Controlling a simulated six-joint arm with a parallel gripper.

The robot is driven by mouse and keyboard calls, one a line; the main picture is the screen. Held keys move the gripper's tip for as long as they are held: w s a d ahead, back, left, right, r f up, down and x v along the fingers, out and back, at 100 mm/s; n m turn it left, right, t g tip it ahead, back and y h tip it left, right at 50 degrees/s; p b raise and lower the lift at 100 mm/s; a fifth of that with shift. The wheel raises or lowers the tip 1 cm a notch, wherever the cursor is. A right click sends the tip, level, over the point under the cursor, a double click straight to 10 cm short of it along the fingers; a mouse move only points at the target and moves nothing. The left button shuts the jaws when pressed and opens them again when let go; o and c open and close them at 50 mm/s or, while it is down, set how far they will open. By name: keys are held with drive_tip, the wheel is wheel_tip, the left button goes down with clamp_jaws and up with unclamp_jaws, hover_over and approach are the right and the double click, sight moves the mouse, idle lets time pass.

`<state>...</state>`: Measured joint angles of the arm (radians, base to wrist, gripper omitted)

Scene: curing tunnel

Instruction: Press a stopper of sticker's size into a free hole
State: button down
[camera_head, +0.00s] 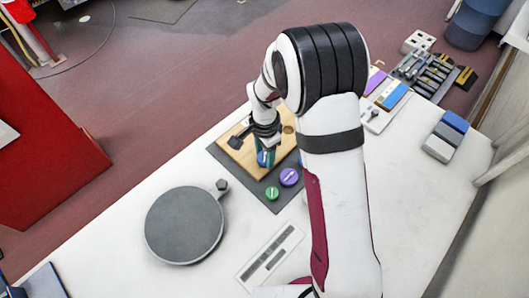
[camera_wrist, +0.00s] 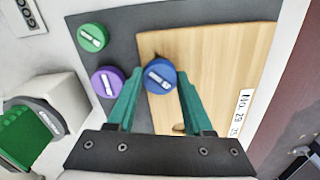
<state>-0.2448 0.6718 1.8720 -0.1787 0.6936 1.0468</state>
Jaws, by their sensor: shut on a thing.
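My gripper (camera_head: 265,150) is shut on a blue stopper (camera_wrist: 160,77), which sits between the green fingertips over the wooden board (camera_wrist: 215,60). The blue stopper also shows in the head view (camera_head: 262,159). I cannot tell whether it touches the board. A hole (camera_head: 288,129) shows at the board's right side; the arm hides part of the board. A green stopper (camera_wrist: 93,37) and a purple stopper (camera_wrist: 107,81) stand on the dark mat (camera_head: 255,188) beside the board. A white sticker reading "No. 29" and a partly legible number (camera_wrist: 240,113) lies along the board's edge.
A round grey plate (camera_head: 184,224) with a small knob lies left of the mat. A white card with grey bars (camera_head: 270,253) lies at the front. Grey and blue blocks (camera_head: 446,136) and a tool rack (camera_head: 432,75) stand to the right. The white table between is clear.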

drive_tip(key=shift+f, duration=0.75)
idle(0.3)
unclamp_jaws()
idle(0.5)
drive_tip(key=shift+r, duration=3.5)
